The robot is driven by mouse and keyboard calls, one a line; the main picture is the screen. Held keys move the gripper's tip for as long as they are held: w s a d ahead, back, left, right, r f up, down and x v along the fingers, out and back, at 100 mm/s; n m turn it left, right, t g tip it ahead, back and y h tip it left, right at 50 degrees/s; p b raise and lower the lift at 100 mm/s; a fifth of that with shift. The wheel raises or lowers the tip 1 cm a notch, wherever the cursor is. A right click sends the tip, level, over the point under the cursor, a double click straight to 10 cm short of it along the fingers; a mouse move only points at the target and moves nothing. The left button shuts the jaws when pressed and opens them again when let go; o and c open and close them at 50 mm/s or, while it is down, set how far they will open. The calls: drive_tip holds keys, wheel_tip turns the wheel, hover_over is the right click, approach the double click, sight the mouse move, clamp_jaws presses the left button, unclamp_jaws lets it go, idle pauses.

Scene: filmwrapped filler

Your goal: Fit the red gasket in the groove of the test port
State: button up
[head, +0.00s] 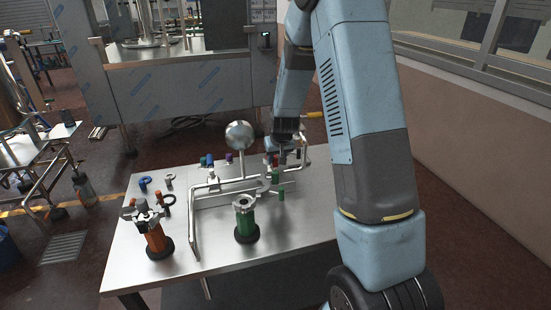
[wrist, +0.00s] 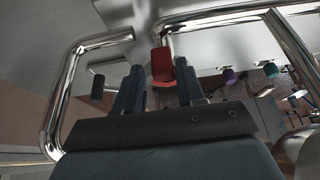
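My gripper (head: 283,150) is at the back right of the steel table, among bent steel pipes. In the wrist view its two dark fingers (wrist: 160,75) are spread apart. A red piece (wrist: 162,66) shows between and just beyond the fingertips, with a gap visible at the left finger. The red piece also shows small in the head view (head: 276,160). I cannot tell whether it is the gasket. A green post with an open metal flange on top (head: 246,220) stands on a black base at the front middle; which fitting is the test port is not clear.
A polished pipe loop (wrist: 65,95) curves close at the left of the fingers. An orange post (head: 156,240) carries a metal clamp at the front left. Blue (head: 145,183) and silver rings (head: 169,180) lie behind it. A round-headed gauge (head: 238,135) stands behind the pipes.

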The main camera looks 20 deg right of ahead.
drive_tip(key=shift+s+a+f, duration=0.15)
drive_tip(key=shift+a+f, duration=0.05)
drive_tip(key=shift+a, duration=0.25)
drive_tip(key=shift+r, duration=0.1)
drive_tip(key=shift+r, duration=0.2)
drive_tip(key=v, duration=1.3)
drive_tip(key=shift+d+r, duration=0.2)
drive_tip(key=shift+d, duration=0.1)
drive_tip(key=s+r, duration=1.3)
drive_tip(key=s, duration=0.2)
drive_tip(key=s+r, duration=0.4)
drive_tip(key=s, duration=1.2)
drive_tip(key=shift+a+t, duration=0.35)
drive_tip(key=shift+t, duration=0.05)
